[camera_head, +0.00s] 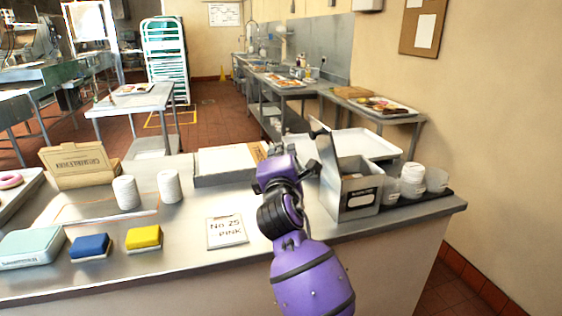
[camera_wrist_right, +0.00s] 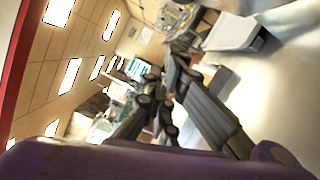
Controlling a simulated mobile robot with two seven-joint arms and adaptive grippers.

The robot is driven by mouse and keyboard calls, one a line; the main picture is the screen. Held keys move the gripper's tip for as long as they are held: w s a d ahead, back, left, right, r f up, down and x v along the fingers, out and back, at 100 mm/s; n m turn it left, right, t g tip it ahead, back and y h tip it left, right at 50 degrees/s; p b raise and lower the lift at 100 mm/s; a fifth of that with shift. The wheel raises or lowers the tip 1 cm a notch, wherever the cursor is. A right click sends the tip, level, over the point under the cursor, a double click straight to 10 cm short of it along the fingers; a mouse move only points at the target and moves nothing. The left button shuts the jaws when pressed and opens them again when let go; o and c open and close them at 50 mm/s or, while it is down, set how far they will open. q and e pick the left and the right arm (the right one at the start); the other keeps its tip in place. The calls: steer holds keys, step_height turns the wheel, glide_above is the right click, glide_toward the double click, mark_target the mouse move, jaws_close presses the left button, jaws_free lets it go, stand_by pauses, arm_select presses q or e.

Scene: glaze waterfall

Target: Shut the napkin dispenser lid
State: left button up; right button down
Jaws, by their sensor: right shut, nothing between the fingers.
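The napkin dispenser (camera_head: 347,199) is a grey metal box with a white label on its front, on the right part of the counter. Its lid (camera_head: 325,148) stands raised at the box's left side, tilted a little to the left. My right gripper (camera_head: 302,156) is on a purple arm just left of the lid in the head view. Its dark fingers are close to the lid; I cannot tell whether they touch it. In the right wrist view the shut fingers (camera_wrist_right: 164,97) hold nothing. My left gripper is not in view.
White cups (camera_head: 413,176) stand on a dark tray right of the dispenser. A white tray (camera_head: 368,145) lies behind it.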

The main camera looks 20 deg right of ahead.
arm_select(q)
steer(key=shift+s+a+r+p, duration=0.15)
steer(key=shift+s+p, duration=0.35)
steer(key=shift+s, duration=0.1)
arm_select(e)
steer(key=d, duration=0.1)
steer(key=d+r, duration=0.1)
steer(key=w+d, duration=0.1)
steer(key=d, duration=0.1)
steer(key=shift+r, duration=0.15)
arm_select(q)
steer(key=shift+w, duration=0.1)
